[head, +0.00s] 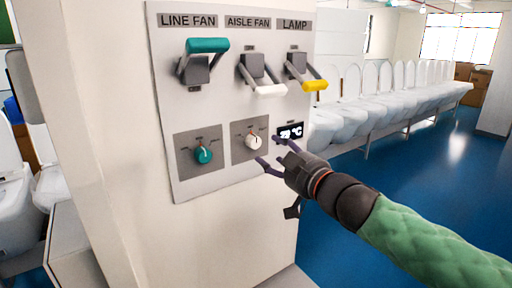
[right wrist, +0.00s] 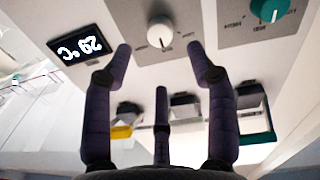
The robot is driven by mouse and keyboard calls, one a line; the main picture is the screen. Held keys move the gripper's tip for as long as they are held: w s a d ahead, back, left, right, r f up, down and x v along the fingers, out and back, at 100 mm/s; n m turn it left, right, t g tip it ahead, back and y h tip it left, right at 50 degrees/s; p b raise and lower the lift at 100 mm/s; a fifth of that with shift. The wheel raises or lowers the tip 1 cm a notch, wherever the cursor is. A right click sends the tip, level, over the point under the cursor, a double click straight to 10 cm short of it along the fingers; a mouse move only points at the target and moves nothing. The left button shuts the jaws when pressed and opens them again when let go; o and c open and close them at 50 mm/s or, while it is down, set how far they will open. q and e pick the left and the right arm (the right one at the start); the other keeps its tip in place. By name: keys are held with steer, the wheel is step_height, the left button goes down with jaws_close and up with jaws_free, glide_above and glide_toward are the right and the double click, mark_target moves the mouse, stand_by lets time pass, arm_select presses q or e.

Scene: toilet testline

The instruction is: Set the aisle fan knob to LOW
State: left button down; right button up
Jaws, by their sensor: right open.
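The aisle fan knob (head: 254,142) is a white dial on a grey plate, below the white-handled lever under the AISLE FAN label (head: 248,22). It has a red mark at its upper edge; the setting words are too small to read. My right gripper (head: 270,154) is open and empty, just right of and below the knob in the head view. In the right wrist view the picture is upside down, and the knob (right wrist: 160,34) shows beyond the spread fingers of the gripper (right wrist: 165,66), apart from them. My left gripper is not in view.
The teal line fan knob (head: 203,155) is to the left on the same panel. Teal (head: 208,46), white (head: 268,90) and yellow (head: 314,85) levers are above. A temperature display (head: 290,131) is close to my right gripper. White toilets (head: 400,95) line the back right.

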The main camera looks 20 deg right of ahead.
mark_target(256, 144)
steer(key=b+x, duration=0.1)
steer(key=x, duration=0.7)
steer(key=shift+f, duration=0.15)
